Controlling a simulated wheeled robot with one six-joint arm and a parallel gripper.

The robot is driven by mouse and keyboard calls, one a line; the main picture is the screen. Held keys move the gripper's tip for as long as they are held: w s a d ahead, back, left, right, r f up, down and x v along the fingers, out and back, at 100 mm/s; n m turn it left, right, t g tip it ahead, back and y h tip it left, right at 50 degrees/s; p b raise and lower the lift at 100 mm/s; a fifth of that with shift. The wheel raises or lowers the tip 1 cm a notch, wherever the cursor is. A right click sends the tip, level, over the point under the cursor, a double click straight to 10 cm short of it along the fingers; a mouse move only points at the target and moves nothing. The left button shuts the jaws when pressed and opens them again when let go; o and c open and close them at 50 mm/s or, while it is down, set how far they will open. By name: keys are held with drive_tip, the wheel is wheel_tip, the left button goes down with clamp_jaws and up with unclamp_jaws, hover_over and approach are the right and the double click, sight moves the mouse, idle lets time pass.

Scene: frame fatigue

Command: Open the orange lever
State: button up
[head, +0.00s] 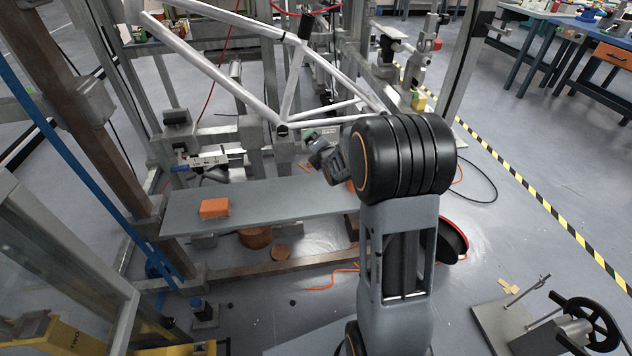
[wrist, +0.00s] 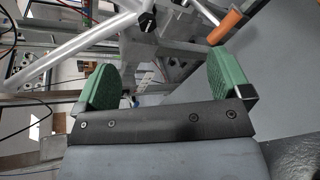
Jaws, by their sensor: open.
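In the wrist view my gripper (wrist: 160,70) shows two green finger pads set wide apart, with nothing between them. An orange cylindrical piece (wrist: 228,24) is at the upper right, beyond the right finger and apart from it in the picture; I cannot tell for sure that it is the orange lever. In the head view my gripper (head: 326,158) is a small dark shape left of my arm's black joint, near the frame's lower tube. Its fingertips are not clear there. A small orange bit (head: 350,185) shows beside that joint, mostly hidden by my arm.
A white bicycle frame (head: 210,64) is mounted on a metal rig above a grey plate (head: 290,203). An orange block (head: 214,208) lies on that plate. Metal posts and cables surround the rig. Open floor (head: 545,150) lies to the right, with a vise-like handwheel device (head: 585,322) at lower right.

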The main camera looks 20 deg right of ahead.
drive_tip(key=w+d+f+n+t+b, duration=0.1)
drive_tip(key=f+n+b, duration=0.1)
drive_tip(key=f+n, duration=0.1)
drive_tip(key=w+d+f+n+t+b, duration=0.1)
drive_tip(key=f+n+b, duration=0.1)
drive_tip(key=f, duration=0.4)
drive_tip(key=w+d+f+n+t+b, duration=0.1)
drive_tip(key=f+n+b, duration=0.1)
drive_tip(key=f+n, duration=0.1)
drive_tip(key=shift+w+f+n+t+y, duration=0.15)
drive_tip(key=shift+f+y, duration=0.05)
drive_tip(key=shift+f, duration=0.2)
drive_tip(key=shift+w+f+n+t+y, duration=0.1)
drive_tip(key=shift+f+n+t+y, duration=0.1)
drive_tip(key=shift+f, duration=0.15)
drive_tip(key=shift+w+d+f+n+b, duration=0.1)
drive_tip(key=shift+w+f+n+b, duration=0.1)
drive_tip(key=shift+w+n+b, duration=0.1)
drive_tip(key=shift+w+b, duration=0.65)
drive_tip(key=shift+w, duration=2.8)
drive_tip(key=shift+c, duration=0.4)
